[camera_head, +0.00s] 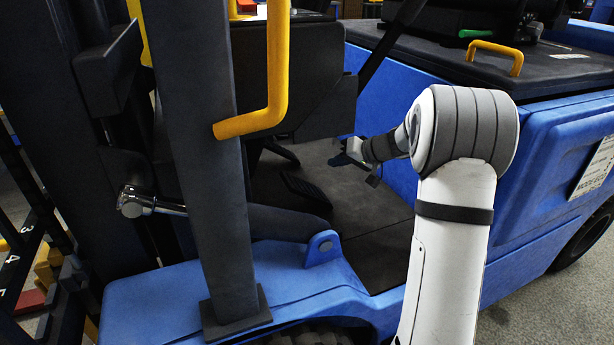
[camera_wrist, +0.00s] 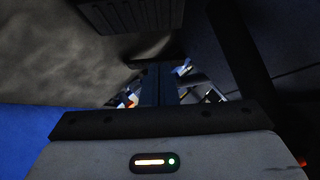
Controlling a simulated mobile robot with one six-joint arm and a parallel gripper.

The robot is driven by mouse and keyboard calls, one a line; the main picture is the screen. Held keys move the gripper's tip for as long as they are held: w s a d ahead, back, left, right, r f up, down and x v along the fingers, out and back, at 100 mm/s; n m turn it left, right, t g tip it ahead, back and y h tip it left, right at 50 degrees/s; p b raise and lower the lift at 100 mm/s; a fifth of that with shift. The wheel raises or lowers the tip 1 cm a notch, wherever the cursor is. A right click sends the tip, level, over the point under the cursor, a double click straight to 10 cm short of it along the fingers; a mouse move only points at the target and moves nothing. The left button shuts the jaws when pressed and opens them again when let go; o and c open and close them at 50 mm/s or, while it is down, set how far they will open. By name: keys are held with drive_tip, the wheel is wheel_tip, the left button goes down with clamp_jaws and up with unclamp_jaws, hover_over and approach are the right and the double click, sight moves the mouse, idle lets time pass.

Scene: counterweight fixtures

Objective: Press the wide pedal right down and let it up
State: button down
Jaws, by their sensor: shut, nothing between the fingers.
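A black ribbed pedal (camera_head: 305,188) sits on the dark floor of the blue forklift's cab in the head view. A black ribbed pedal pad (camera_wrist: 132,14) also shows at the top edge of the wrist view, partly cut off. I cannot tell for sure whether these are the same pedal or the wide one. My gripper (camera_head: 345,158) is above the cab floor, to the right of and beyond the pedal in the head view, apart from it. In the wrist view its dark fingers (camera_wrist: 158,84) are together and empty.
A dark upright post (camera_head: 205,150) and a yellow grab handle (camera_head: 275,90) stand in front of the cab opening. The blue seat base (camera_head: 390,95) is behind my arm. The cab floor (camera_head: 365,225) has bare room near the doorway.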

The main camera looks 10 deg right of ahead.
sight(297, 182)
drive_tip(key=b+x, duration=0.2)
drive_tip(key=x, duration=0.8)
drive_tip(key=shift+w+f+b, duration=0.15)
drive_tip(key=shift+f+b, duration=0.15)
drive_tip(key=shift+f, duration=0.05)
drive_tip(key=shift+s+a+f+b, duration=0.3)
drive_tip(key=shift+a+f+b, duration=0.2)
drive_tip(key=shift+a+f, duration=0.6)
drive_tip(key=shift+f, duration=0.1)
